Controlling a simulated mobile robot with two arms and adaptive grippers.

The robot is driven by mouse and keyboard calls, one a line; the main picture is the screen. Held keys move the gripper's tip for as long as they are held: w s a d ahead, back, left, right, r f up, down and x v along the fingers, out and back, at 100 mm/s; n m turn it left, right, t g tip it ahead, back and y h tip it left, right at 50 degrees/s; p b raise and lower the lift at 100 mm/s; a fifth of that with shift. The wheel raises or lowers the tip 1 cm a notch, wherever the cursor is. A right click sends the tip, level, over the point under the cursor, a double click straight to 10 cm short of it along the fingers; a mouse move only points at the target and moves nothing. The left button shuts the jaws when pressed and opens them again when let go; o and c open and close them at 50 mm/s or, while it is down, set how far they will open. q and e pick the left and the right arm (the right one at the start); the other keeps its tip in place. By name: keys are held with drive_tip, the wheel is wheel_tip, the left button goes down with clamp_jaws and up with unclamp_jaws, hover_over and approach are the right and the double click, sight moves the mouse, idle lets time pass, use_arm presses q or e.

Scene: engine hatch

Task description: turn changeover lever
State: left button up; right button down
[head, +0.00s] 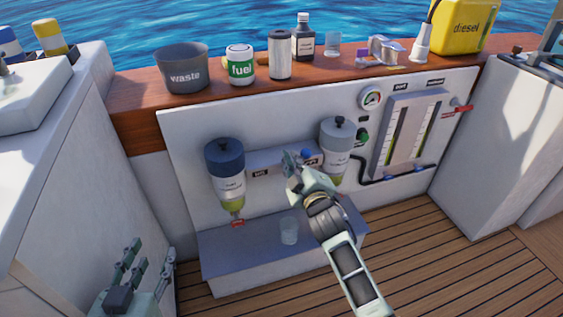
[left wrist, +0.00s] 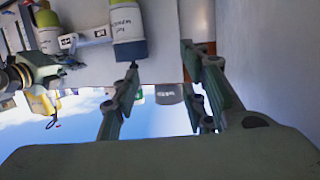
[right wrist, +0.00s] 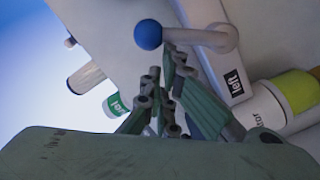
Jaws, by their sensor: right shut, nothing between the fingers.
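The changeover lever has a blue ball knob (head: 306,153) and sits on the pale block between the two filters. In the right wrist view its knob (right wrist: 148,34) is at the end of a pale arm (right wrist: 195,38) that points left from the pivot. My right gripper (head: 287,158) is shut and empty, just left of the knob in the head view. In the right wrist view its closed fingertips (right wrist: 167,70) are below the lever arm, apparently apart from it. My left gripper (head: 135,255) is open and empty at the lower left, away from the lever.
The left filter (head: 226,168) and right filter (head: 337,140) flank the lever. A clear cup (head: 289,230) stands on the grey ledge (head: 225,257) below. The deck at right is clear.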

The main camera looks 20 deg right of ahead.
use_arm(q)
drive_tip(key=shift+s+a+f+g, duration=0.1)
drive_tip(key=shift+s+f+g, duration=0.25)
drive_tip(key=shift+f, duration=0.3)
drive_tip(key=shift+s+a+f+g, duration=0.1)
drive_tip(key=shift+s+f+g, duration=0.2)
drive_tip(key=shift+f, duration=0.35)
drive_tip(key=shift+w, duration=0.1)
